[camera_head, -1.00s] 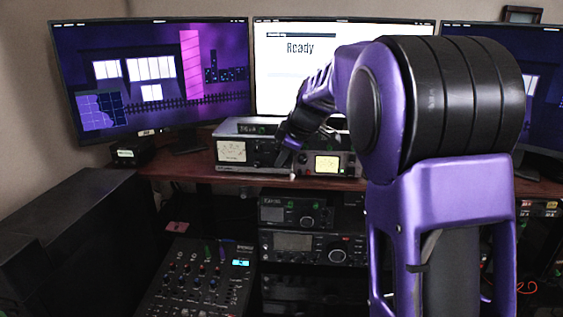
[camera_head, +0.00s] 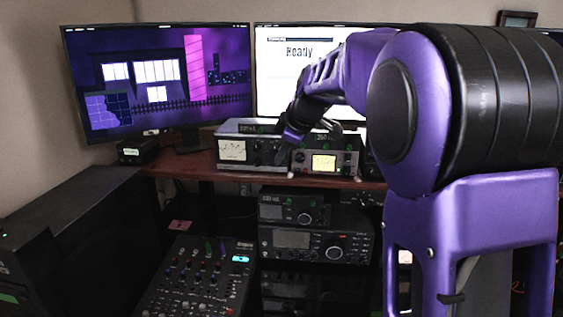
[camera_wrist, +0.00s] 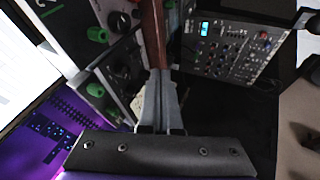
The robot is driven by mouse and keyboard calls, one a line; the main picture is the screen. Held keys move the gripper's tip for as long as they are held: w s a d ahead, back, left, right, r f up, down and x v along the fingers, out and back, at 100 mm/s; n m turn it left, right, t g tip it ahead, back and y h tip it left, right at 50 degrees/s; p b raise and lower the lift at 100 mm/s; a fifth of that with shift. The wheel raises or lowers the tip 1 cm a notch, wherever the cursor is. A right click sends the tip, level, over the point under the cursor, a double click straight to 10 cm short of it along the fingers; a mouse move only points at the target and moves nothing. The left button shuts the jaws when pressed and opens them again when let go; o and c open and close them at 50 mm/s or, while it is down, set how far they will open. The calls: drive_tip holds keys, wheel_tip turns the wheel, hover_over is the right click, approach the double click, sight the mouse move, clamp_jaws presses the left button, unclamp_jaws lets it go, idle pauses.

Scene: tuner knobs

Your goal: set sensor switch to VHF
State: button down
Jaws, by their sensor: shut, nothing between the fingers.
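Two meter units stand side by side on the shelf in the head view: one with a white meter (camera_head: 232,151), one with a yellow-lit meter (camera_head: 324,162). My gripper (camera_head: 290,168) is in front of them, near where they meet. In the wrist view its fingers (camera_wrist: 160,76) are shut and empty, pointing at the shelf edge. Beside them there are a black knob (camera_wrist: 118,22), a green knob (camera_wrist: 97,35) and another green knob (camera_wrist: 95,90). No switch label is readable, so I cannot tell which control is the sensor switch. Contact with any control is not visible.
The red-brown shelf edge (camera_head: 210,172) runs under the units. Below are stacked radios (camera_head: 318,246) and a mixer (camera_head: 200,275), also in the wrist view (camera_wrist: 225,50). Monitors (camera_head: 160,75) stand behind. A dark cabinet (camera_head: 75,240) is at left.

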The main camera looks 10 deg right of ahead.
drive_tip(key=v, duration=0.7)
drive_tip(key=shift+r, duration=0.25)
drive_tip(key=shift+w, duration=0.15)
drive_tip(key=a+n+h, duration=0.1)
drive_tip(key=n, duration=0.5)
drive_tip(key=a+f+n+h, duration=0.1)
drive_tip(key=a+n+h, duration=0.1)
drive_tip(key=n, duration=0.4)
drive_tip(key=s+a+f+n+h, duration=0.1)
drive_tip(key=a+n, duration=0.1)
drive_tip(key=n, duration=0.5)
drive_tip(key=shift+t+h, duration=0.3)
drive_tip(key=shift+h, duration=0.1)
drive_tip(key=shift+f, duration=0.1)
